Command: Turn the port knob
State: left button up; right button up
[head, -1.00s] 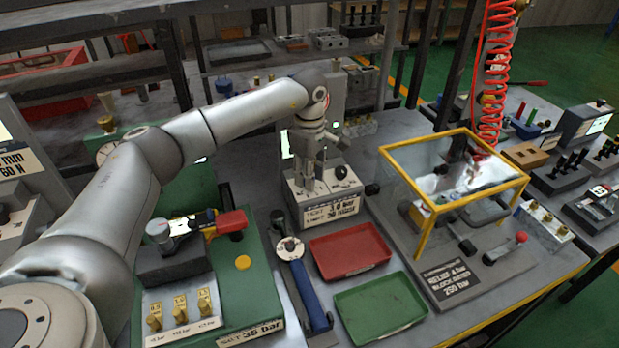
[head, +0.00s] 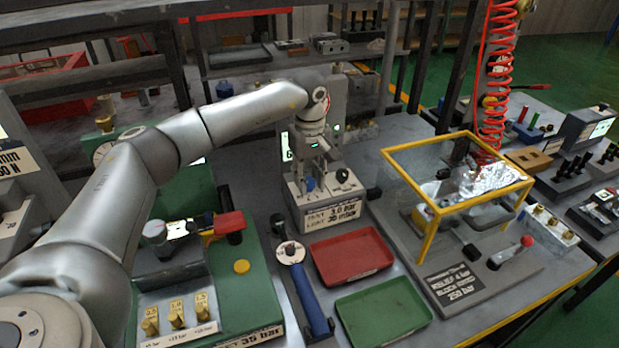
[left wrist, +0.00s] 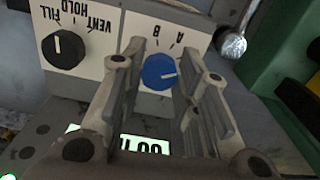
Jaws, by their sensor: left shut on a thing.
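The port knob is a blue round knob (left wrist: 158,72) with a pale pointer line, beside the A and B marks on a white panel in the left wrist view. The pointer line aims to the right in that view, not straight at either letter. My right gripper is not in view.
A black FILL/VENT/HOLD knob (left wrist: 63,48) sits beside the port knob. In front of the box are a red tray (head: 351,282), a green tray (head: 420,312) and a blue-handled wrench (head: 312,300). A yellow-framed clear guard (head: 430,235) stands to the right.

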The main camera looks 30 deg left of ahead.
aim_at(310, 182)
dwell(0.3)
pick_arm(q)
jog(key=o, duration=1)
jog(key=shift+r, duration=0.1)
notch_tip(310, 182, up, 12)
dwell(0.4)
